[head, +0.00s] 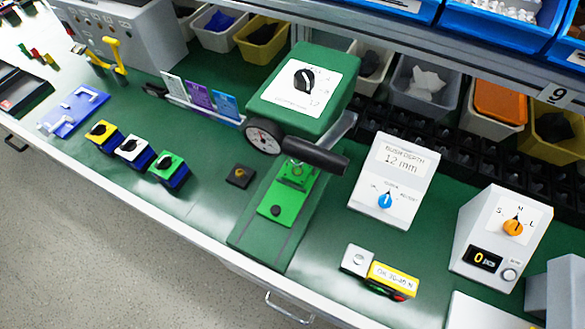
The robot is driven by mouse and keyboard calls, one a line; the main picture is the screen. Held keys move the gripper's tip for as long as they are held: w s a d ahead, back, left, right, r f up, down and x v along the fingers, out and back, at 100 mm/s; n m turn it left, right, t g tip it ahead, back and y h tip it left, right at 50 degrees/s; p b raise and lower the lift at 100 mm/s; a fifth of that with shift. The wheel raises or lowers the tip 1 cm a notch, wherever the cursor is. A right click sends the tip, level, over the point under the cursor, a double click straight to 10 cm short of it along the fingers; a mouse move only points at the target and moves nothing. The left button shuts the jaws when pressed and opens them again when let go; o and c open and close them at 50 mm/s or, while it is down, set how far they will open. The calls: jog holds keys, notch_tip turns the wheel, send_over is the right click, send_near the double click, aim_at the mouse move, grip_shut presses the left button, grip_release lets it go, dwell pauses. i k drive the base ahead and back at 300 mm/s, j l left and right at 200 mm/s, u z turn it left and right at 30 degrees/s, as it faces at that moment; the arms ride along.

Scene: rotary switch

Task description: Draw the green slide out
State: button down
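The green slide (291,203) is a bright green plate lying on the dark green base (261,243) of a press-like machine. A small dark round knob (276,210) sits near its front end. A raised green fixture (297,174) stands at its back part, below the black cylindrical handle (315,155). The slide's back end is partly hidden by that handle. The machine's green head (325,118) carries a white panel with a black rotary knob (304,79). A round dial gauge (264,136) is at the head's left. My gripper is not in view.
A white box with a blue knob (385,202) stands right of the machine, and one with an orange knob (513,227) farther right. A yellow-labelled button box (393,281) lies near the front edge. Three small switch blocks (134,151) are at left.

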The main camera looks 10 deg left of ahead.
aim_at(283, 200)
jog(key=k+j, duration=0.1)
jog(key=j, duration=0.65)
jog(key=k+j, duration=0.15)
jog(key=j, duration=0.2)
jog(key=k+j, duration=0.1)
jog(key=j, duration=0.3)
jog(key=i+z, duration=0.05)
